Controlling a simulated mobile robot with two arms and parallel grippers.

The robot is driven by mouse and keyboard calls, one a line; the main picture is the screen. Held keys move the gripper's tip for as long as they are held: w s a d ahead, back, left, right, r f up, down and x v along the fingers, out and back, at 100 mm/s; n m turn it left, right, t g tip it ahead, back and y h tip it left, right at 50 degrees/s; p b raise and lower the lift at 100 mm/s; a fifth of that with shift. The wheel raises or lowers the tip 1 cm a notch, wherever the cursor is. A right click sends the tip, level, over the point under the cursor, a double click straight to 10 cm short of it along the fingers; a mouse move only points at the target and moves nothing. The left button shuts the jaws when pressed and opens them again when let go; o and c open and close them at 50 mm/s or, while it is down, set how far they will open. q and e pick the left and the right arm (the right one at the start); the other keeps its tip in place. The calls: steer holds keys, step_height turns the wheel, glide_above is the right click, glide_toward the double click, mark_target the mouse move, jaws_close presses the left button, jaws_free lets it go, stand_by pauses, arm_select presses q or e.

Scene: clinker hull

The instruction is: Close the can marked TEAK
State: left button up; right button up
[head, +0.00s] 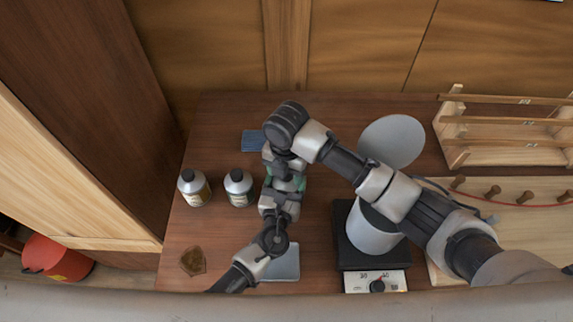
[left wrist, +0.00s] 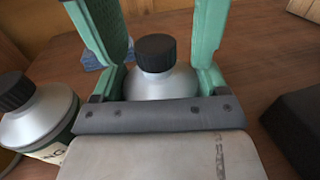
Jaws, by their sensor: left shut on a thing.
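My left gripper (head: 287,181), with green fingers, is shut on a silver can. In the left wrist view the can (left wrist: 160,86) stands upright between the fingers (left wrist: 160,50), and a black ribbed cap (left wrist: 155,52) sits upright on its neck. I cannot tell how tight the cap is. My arms hide this can in the head view, and its label does not show. Two more silver cans with black caps, the middle one (head: 238,189) and the far left one (head: 195,190), stand to the left. Their labels are too small to read. My right gripper is hidden.
A pot (head: 372,236) stands on a black hot plate (head: 346,255) to the right. A round grey disc (head: 392,140) is behind it. A wooden rack (head: 455,140), pegged board (head: 500,222), grey pad (head: 284,264), blue cloth (head: 252,141) and brown patch (head: 193,262) lie around the table.

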steer(key=c, duration=1)
steer(key=o, duration=1)
steer(key=shift+r, duration=2.3)
steer(key=shift+o, duration=0.2)
steer(key=o, duration=0.5)
